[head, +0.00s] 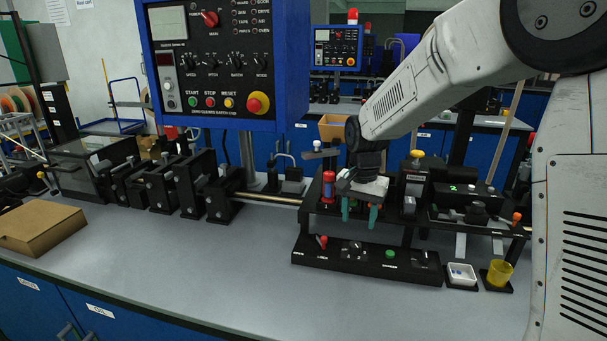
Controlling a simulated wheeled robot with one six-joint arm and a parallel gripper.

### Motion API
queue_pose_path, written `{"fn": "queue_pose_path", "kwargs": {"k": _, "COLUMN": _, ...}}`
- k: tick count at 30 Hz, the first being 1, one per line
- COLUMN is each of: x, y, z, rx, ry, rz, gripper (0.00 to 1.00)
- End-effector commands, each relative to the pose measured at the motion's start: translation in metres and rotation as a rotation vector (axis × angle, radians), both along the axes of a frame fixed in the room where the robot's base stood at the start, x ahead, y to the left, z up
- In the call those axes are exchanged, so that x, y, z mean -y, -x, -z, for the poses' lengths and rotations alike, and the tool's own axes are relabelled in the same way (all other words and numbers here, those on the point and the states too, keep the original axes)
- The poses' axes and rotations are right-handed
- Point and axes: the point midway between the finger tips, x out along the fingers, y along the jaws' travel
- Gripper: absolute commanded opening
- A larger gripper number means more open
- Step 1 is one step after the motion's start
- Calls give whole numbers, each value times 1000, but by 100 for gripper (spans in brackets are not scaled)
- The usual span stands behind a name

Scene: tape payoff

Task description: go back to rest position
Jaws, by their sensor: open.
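My gripper (359,213) hangs from my white arm over the workbench, right of the picture's middle. Its two teal fingertips point down and stand apart, with nothing seen between them. It is in front of the black tape machine stand (409,222), just right of a red cylinder (328,186) on that stand. I cannot tell whether the fingers touch the stand. Below it is a black control strip (366,261) with a red lever, a green button and knobs.
A large blue control panel (212,62) stands upright at the upper left. A cardboard box (41,227) lies at the bench's left. A white tray (461,274) and a yellow cup (498,272) sit front right. The bench's front middle (190,268) is clear.

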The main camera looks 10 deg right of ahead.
Motion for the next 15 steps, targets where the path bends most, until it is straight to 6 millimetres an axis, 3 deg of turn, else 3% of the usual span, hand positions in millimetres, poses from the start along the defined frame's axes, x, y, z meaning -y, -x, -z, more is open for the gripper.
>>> {"fn": "queue_pose_path", "kwargs": {"k": 2, "x": 0, "y": 5, "z": 1, "rx": -18, "ry": 1, "rz": -49, "gripper": 50}}
{"fn": "queue_pose_path", "kwargs": {"k": 5, "x": 2, "y": 35, "z": 10, "rx": -90, "ry": -2, "rz": -163, "gripper": 50}}
{"fn": "queue_pose_path", "kwargs": {"k": 15, "x": 15, "y": 150, "z": -41, "rx": -132, "ry": -22, "rz": -437, "gripper": 50}}
